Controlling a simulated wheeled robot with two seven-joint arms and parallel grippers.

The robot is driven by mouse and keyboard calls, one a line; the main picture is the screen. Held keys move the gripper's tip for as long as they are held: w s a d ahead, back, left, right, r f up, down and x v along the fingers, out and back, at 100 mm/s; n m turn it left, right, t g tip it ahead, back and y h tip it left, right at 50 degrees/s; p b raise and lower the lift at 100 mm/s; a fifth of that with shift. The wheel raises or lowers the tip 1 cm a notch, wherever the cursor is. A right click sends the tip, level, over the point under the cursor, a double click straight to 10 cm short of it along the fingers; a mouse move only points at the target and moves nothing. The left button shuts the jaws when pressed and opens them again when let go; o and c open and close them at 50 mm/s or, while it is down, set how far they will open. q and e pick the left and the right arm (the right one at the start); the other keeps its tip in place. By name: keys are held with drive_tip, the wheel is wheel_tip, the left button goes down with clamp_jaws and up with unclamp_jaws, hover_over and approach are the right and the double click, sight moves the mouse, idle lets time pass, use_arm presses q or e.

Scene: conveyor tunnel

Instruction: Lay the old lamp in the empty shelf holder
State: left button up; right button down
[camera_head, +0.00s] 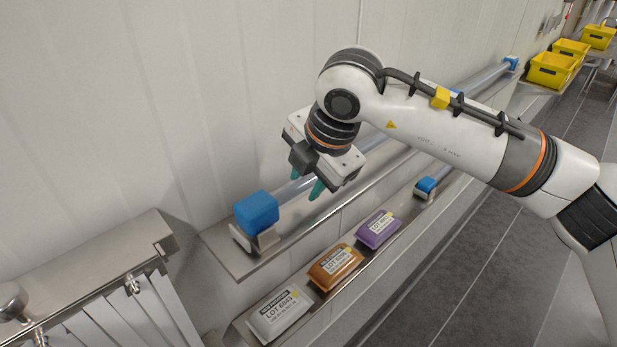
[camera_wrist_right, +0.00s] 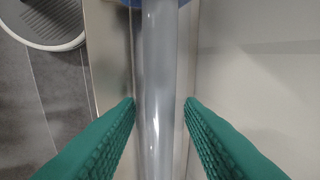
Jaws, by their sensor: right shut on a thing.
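The lamp, a long pale tube (camera_head: 293,190) with blue end caps, lies along the upper shelf by the wall. Its near blue cap (camera_head: 257,212) is at a metal shelf holder (camera_head: 241,238); I cannot tell whether it rests in it or hovers just above. Its far cap (camera_head: 511,62) is at the upper right. My right gripper (camera_head: 306,183) points down and is shut on the tube near the near cap. In the right wrist view, the green fingers (camera_wrist_right: 160,108) flank the tube (camera_wrist_right: 158,70). My left gripper is not in view.
A lower shelf carries a white packet (camera_head: 279,313), an orange packet (camera_head: 335,267), a purple packet (camera_head: 378,229) and another blue cap (camera_head: 427,184) in a bracket. A slatted metal unit (camera_head: 110,300) stands at lower left. Yellow crates (camera_head: 552,70) are far right; grey floor (camera_head: 480,270) is clear.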

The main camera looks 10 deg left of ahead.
idle(0.3)
drive_tip(key=c, duration=0.9)
unclamp_jaws()
drive_tip(key=shift+f, duration=0.1)
drive_tip(key=b+v, duration=0.2)
drive_tip(key=v, duration=1)
